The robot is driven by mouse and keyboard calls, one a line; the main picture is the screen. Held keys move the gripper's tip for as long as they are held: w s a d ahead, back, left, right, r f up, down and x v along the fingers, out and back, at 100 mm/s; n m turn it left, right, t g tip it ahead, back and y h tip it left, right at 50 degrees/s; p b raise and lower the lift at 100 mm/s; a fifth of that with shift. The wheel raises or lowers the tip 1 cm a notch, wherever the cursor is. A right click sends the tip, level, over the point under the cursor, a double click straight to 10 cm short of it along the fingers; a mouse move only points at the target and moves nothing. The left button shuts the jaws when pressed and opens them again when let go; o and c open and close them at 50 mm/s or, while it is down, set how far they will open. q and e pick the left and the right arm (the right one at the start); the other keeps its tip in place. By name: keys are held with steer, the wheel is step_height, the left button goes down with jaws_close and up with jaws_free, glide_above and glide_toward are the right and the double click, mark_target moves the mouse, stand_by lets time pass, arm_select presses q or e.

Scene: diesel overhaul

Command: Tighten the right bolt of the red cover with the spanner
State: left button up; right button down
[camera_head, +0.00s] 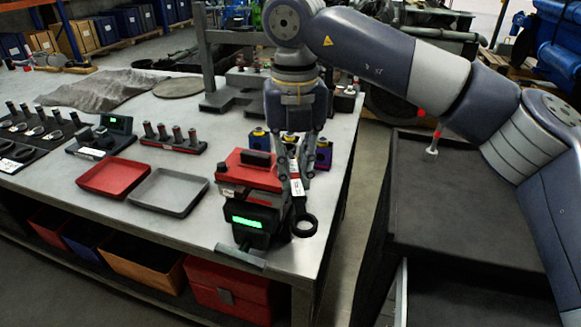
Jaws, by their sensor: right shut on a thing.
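The red cover (240,179) sits on a dark device near the table's right front corner, with a black block on its top. My right gripper (294,184) points down at the right side of the cover and is shut on the spanner (304,227). The spanner hangs steeply, its dark ring end low and toward the front, a white label on its shank between my fingers. Its upper end is hidden by the fingers. I cannot make out the cover's right bolt, nor whether the spanner touches it. My left gripper is not in view.
A green-lit display (247,222) stands in front of the cover. Blue and purple blocks (323,153) stand close behind my gripper. A red tray (112,178) and a grey tray (168,192) lie to the left. A dark cabinet (460,200) stands right of the table, across a gap.

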steer(key=shift+w+d+n, duration=0.15)
steer(key=shift+d+n, duration=0.75)
steer(key=shift+d, duration=0.1)
steer(key=shift+w+d+n+p, duration=0.25)
steer(key=shift+d+n, duration=0.3)
steer(key=shift+n, duration=0.1)
steer(key=shift+w+d+n+p, duration=0.2)
steer(key=shift+d+n, duration=0.3)
steer(key=shift+n, duration=0.15)
steer(key=d+n, duration=0.1)
steer(key=w+n+p, duration=0.1)
steer(key=shift+w+d+n, duration=0.15)
steer(key=shift+d+n, duration=0.15)
steer(key=shift+d, duration=0.1)
